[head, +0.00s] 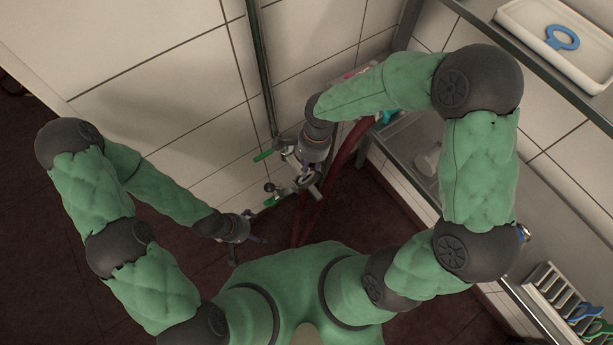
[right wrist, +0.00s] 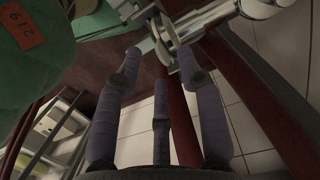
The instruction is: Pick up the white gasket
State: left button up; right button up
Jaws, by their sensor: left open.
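I cannot pick out the white gasket for certain in either view. My right gripper (head: 312,188) is at the metal pipe fittings by the wall, in the middle of the head view. In the right wrist view its fingers (right wrist: 160,60) stand apart around or just short of a shiny metal clamp-like part (right wrist: 168,38). Whether they grip it is unclear. My left gripper (head: 262,240) is open and empty, low and left of the fittings, over the dark floor.
A white tray (head: 522,22) with a blue ring (head: 562,38) sits on the upper shelf at right. A slotted rack (head: 549,286) with blue and green items stands on the lower counter. Dark red hoses (head: 345,150) hang by the fittings. A green-handled valve (head: 263,156) is beside them.

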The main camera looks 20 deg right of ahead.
notch_tip(320, 180, down, 2)
jog(key=shift+a+f+b, duration=0.15)
jog(key=shift+f+b, duration=0.1)
jog(key=shift+b, duration=0.05)
grip_shut()
jog(key=shift+r, duration=0.2)
